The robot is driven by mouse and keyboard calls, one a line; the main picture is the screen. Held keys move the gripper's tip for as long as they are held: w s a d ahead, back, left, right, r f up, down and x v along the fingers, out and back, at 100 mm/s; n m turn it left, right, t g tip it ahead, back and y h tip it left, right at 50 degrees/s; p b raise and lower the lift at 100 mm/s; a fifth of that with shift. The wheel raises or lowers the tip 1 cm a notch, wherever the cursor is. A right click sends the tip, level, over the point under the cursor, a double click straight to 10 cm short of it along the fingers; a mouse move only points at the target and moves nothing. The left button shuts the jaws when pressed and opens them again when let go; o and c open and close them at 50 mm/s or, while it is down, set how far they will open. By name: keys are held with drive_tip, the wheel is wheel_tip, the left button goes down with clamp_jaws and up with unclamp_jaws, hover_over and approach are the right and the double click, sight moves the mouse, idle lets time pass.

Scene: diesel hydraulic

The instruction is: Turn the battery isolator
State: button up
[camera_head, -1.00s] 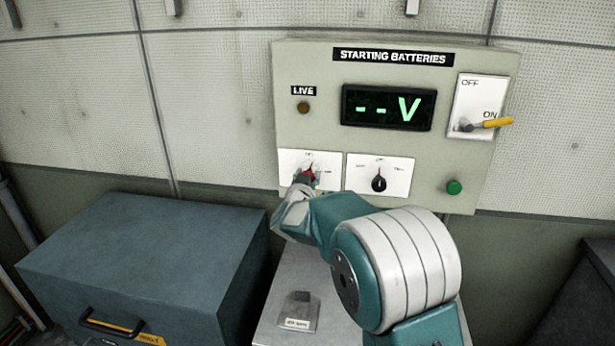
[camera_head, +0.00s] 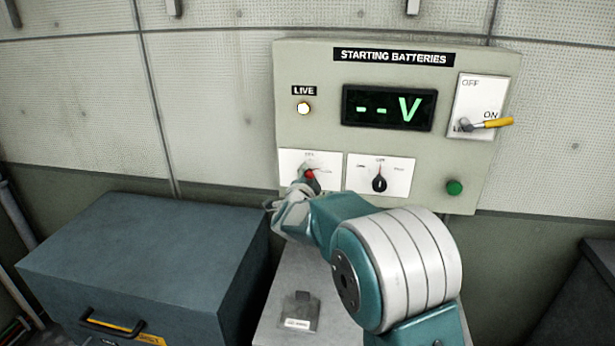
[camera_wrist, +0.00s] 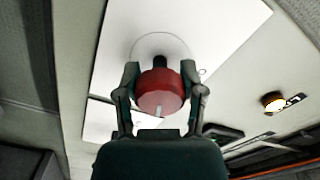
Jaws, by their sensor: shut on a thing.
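The battery isolator is a red knob (camera_wrist: 160,90) on a white plate (camera_head: 326,164) at the lower left of the starting batteries panel (camera_head: 300,60). In the wrist view my gripper (camera_wrist: 160,88) has one finger on each side of the red knob and is shut on it. In the head view the knob (camera_head: 310,174) shows as a small red spot, with my wrist (camera_head: 290,208) covering part of its plate. The round LIVE lamp (camera_head: 303,108) above it is lit white.
Right of the isolator is a black selector knob (camera_head: 379,184). A yellow-handled lever (camera_head: 490,123) points to ON, and a green button (camera_head: 454,187) sits lower right. The display (camera_head: 388,108) reads "- - V". A blue-grey box (camera_head: 150,250) stands left below the panel.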

drive_tip(key=m, duration=0.3)
drive_tip(key=shift+d+f+m, duration=0.1)
drive_tip(key=shift+f+m, duration=0.05)
drive_tip(key=shift+m, duration=0.35)
drive_tip(key=o, duration=1.2)
drive_tip(key=shift+c, duration=0.2)
drive_tip(key=s+a, duration=0.2)
drive_tip(key=s, duration=0.9)
drive_tip(key=shift+s+a, duration=0.2)
drive_tip(key=shift+s, duration=0.15)
